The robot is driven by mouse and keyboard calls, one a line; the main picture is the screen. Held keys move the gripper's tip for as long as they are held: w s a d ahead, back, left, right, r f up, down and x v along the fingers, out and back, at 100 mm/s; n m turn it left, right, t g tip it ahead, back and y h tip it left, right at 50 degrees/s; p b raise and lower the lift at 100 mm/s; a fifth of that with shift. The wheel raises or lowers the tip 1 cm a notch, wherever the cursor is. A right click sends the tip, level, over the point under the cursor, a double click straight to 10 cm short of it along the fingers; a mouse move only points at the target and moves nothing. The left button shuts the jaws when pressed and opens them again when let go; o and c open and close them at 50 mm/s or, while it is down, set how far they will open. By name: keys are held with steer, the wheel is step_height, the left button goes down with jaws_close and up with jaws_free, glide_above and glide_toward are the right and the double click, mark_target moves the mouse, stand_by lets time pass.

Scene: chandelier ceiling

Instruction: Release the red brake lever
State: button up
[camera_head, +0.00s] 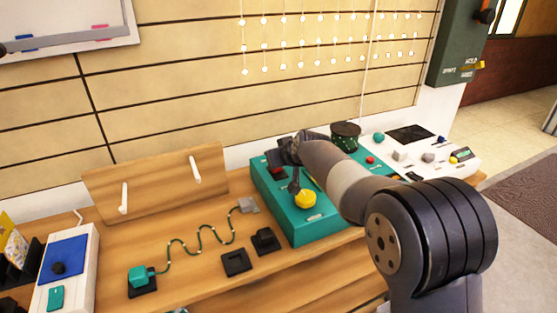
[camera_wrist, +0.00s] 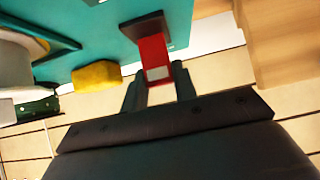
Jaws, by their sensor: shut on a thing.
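The red brake lever (camera_wrist: 152,52) rises from a dark base on the teal panel in the wrist view. My gripper (camera_wrist: 157,80) has one dark finger on each side of the lever's pale-tipped end and is shut on it. In the head view my gripper (camera_head: 285,156) is at the back left part of the teal box (camera_head: 312,226). Only a small bit of the red lever (camera_head: 277,171) shows there, and the gripper hides most of it.
A yellow knob (camera_head: 305,200) stands on the teal box, in front of my gripper. A white console (camera_head: 462,163) is at the right. A wooden board with pegs (camera_head: 155,182) and a wavy green cord (camera_head: 190,246) are at the left. The wall stands close behind.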

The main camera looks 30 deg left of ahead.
steer(key=o, duration=1)
steer(key=shift+r, duration=0.1)
steer(key=p+v, duration=0.1)
steer(key=v, duration=0.9)
steer(key=shift+s+d, duration=0.2)
steer(key=shift+d, duration=0.1)
